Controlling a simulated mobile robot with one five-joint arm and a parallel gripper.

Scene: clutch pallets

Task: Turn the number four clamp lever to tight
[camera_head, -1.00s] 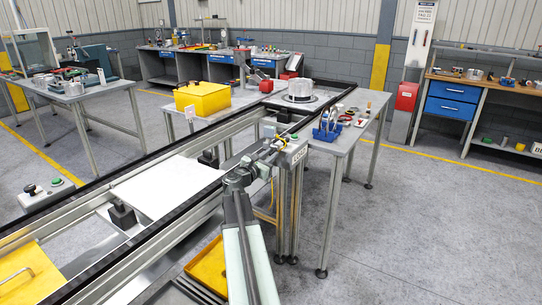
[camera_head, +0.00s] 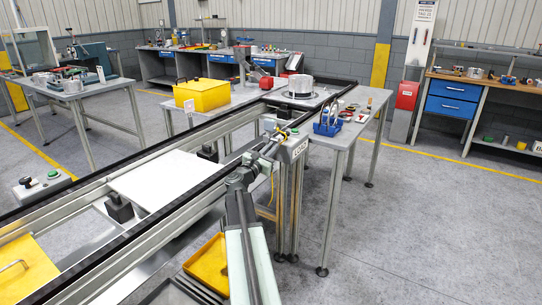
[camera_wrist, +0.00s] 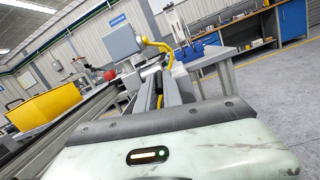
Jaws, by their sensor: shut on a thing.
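My gripper (camera_head: 277,140) is at the end of the outstretched arm, beside the grey box marked LOAD (camera_head: 299,148) at the near corner of the rail frame. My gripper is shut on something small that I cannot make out. I cannot pick out a clamp lever or a number four. A round metal clutch part (camera_head: 300,86) sits on a dark round base farther along the frame.
A blue caddy (camera_head: 327,126) and small parts are on the grey table (camera_head: 345,137) just right of my gripper. A yellow bin (camera_head: 202,95) stands across the rail frame (camera_head: 190,135). Floor to the right is clear.

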